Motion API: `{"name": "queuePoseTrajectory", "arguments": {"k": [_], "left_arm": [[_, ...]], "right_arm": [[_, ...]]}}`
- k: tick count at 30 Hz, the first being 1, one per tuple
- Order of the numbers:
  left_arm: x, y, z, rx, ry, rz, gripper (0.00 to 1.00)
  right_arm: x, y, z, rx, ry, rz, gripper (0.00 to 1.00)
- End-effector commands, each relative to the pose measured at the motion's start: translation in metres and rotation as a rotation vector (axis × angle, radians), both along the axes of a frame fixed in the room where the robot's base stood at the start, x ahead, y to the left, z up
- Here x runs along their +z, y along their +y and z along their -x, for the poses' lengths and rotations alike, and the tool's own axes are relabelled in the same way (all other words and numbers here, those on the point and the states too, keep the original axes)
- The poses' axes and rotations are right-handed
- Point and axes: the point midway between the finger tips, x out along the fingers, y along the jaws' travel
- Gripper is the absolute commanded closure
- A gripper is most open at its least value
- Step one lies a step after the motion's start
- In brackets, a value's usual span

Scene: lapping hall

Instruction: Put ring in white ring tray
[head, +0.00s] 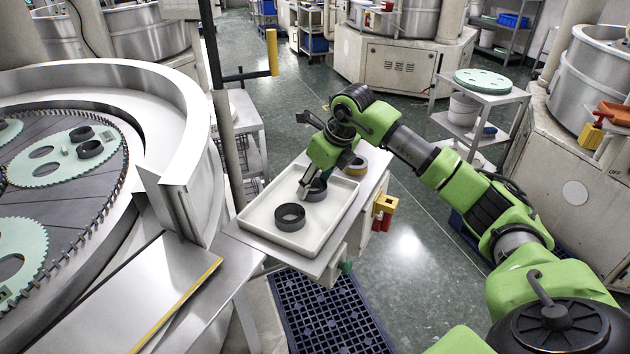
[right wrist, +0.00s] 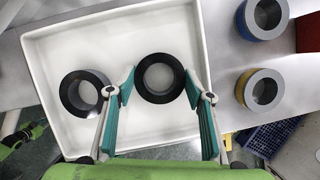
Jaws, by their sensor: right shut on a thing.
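The white ring tray (head: 250,216) is on a metal side table, and its floor and rim also show in the right wrist view (right wrist: 60,40). One dark ring (head: 290,217) lies flat in the tray; it appears at the left of the right wrist view (right wrist: 85,93). My right gripper (head: 309,190) reaches down into the tray and is shut on a second dark ring (head: 317,191). In the right wrist view the fingers grip this ring (right wrist: 160,56) from both sides. It is at or just above the tray floor; I cannot tell which. My left gripper is out of view.
A yellow-banded ring (head: 357,168) stands on the table beyond the tray; a blue-banded ring (right wrist: 262,18) is beside it. Dark rings (head: 90,149) lie on a pale green carrier in the lapping machine at left. A blue pallet (head: 325,310) is on the floor.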

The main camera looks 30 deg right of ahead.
Motion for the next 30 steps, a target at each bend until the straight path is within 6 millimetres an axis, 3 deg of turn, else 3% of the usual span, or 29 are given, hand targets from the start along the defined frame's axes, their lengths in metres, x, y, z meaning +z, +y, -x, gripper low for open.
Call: {"name": "queuePoseTrajectory", "arguments": {"k": [1, 3, 16, 30], "left_arm": [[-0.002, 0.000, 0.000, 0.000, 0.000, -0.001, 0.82], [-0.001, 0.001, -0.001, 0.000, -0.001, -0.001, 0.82], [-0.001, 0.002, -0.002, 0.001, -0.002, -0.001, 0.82], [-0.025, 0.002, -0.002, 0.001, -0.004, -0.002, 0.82]], "right_arm": [[-0.002, 0.000, 0.000, 0.000, 0.000, 0.000, 0.50], [-0.001, 0.000, 0.000, 0.000, 0.000, 0.000, 0.36], [0.005, -0.001, 0.001, 0.000, -0.001, 0.001, 0.36], [0.088, -0.008, 0.035, 0.001, -0.004, 0.000, 0.36]]}}
